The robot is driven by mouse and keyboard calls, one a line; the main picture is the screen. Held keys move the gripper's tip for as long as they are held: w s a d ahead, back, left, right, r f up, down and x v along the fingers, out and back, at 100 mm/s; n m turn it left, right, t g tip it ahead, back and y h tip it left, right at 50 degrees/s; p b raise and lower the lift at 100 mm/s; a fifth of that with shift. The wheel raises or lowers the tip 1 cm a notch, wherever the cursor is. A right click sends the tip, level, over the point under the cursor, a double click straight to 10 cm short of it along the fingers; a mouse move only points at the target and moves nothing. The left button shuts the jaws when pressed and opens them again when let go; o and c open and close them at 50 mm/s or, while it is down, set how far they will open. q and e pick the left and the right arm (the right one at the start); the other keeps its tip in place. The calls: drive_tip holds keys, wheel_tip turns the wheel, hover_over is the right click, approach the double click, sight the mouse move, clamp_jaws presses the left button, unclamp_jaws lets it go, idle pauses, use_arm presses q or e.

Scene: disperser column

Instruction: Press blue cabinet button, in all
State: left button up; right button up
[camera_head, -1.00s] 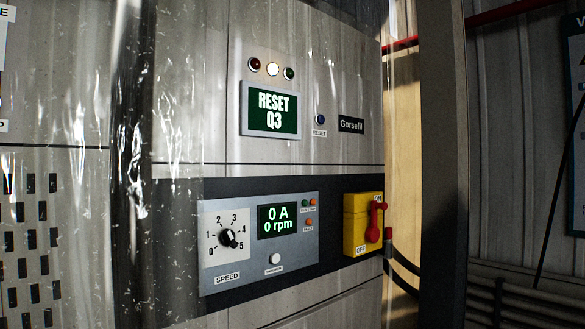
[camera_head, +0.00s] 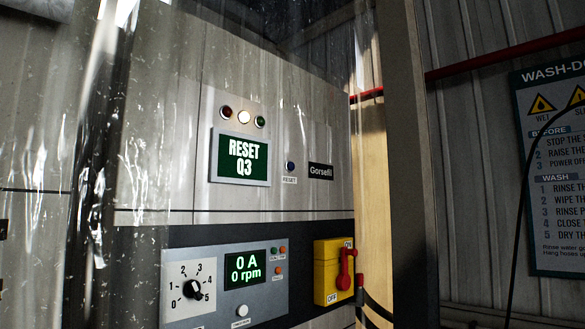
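The blue button (camera_head: 290,166) is a small round button on the upper cabinet panel (camera_head: 300,120), above a label reading RESET. It sits between the green display (camera_head: 240,158), which reads "RESET Q3", and the Gorselli nameplate (camera_head: 320,171). Above the display are a red lamp (camera_head: 227,112), a bright white lamp (camera_head: 244,117) and a green lamp (camera_head: 260,122). Neither of my grippers shows in the head view, and nothing touches the button.
Below are a speed dial (camera_head: 194,288), a screen reading "0 A 0 rpm" (camera_head: 244,268) and a yellow switch with a red handle (camera_head: 326,272). A clear, wet-looking strip curtain (camera_head: 95,150) hangs at the left. A dark post (camera_head: 407,160) and a wash-down sign (camera_head: 555,180) are at the right.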

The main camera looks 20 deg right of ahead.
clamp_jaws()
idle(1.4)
